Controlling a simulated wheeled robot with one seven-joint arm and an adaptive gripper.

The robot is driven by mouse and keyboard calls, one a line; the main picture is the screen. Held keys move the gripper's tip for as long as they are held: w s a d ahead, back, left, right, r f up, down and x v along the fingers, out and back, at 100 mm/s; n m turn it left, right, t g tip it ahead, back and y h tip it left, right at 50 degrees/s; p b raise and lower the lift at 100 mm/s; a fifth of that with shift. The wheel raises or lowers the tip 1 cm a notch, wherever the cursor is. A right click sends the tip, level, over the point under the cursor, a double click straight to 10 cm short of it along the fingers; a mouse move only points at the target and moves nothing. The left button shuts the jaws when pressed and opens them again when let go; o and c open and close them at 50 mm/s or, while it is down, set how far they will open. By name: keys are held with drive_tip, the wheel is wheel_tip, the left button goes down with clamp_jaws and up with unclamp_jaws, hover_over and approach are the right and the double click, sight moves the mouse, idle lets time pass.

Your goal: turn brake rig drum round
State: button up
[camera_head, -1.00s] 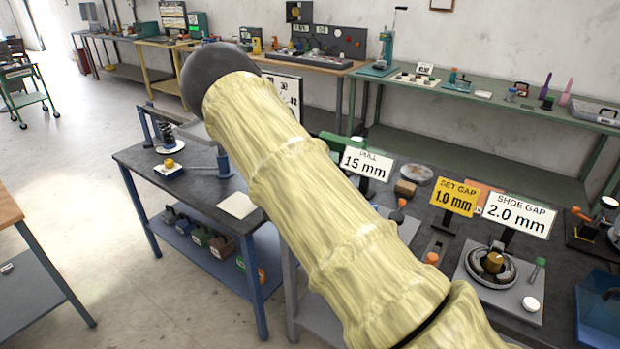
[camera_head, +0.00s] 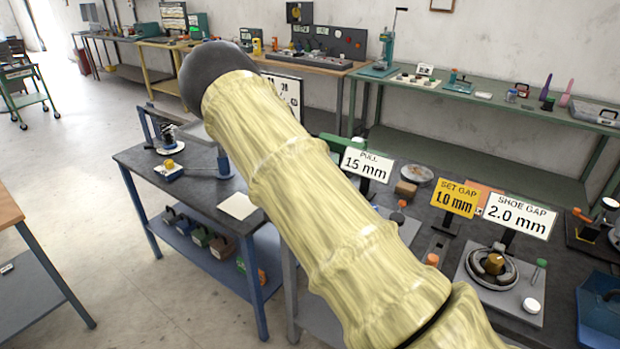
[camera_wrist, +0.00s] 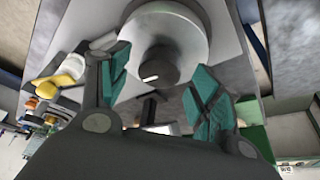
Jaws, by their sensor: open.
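In the wrist view a large pale grey round drum (camera_wrist: 190,32) with a dark hub (camera_wrist: 152,66) fills the top middle. The hub has a small white mark. My gripper (camera_wrist: 160,72) is open, its teal-padded fingers spread left and right of the hub. I cannot tell whether either finger touches the drum. My gripper is hidden there behind my yellow-sleeved arm. I cannot tell whether that assembly is the drum in the wrist view.
Signs reading "PULL 15 mm" (camera_head: 366,165) and "SET GAP 1.0 mm" (camera_head: 455,197) stand on the dark bench. A blue bin (camera_head: 600,310) is at its right edge. A blue-legged bench (camera_head: 190,170) with a spring stand is at left. Open floor lies further left.

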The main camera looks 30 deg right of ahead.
drive_tip(key=v, duration=1.1)
drive_tip(key=shift+a, duration=0.15)
